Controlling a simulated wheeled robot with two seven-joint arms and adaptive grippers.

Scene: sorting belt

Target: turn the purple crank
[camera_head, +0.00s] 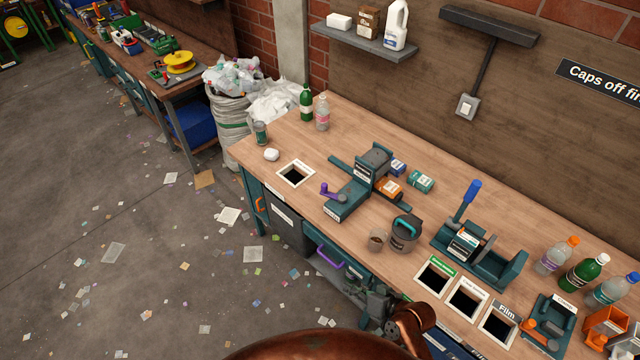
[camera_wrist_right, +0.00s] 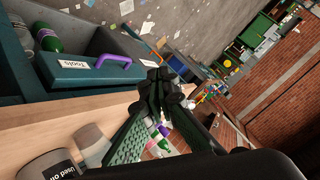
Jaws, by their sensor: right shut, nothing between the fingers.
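The purple crank (camera_head: 329,190) is on the left end of a teal bench device (camera_head: 349,197), near the table's front edge. Nothing touches it. My right gripper (camera_head: 376,294) is low in the head view, in front of the bench edge, below and to the right of the crank and apart from it. In the right wrist view its fingers (camera_wrist_right: 165,84) meet at the tips, with nothing between them. I cannot make out the crank for certain in the wrist view. My left gripper is not in view.
A dark pot (camera_head: 404,236) and a clear cup (camera_head: 376,241) stand right of the crank device. A square hole (camera_head: 296,163) lies left of it.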

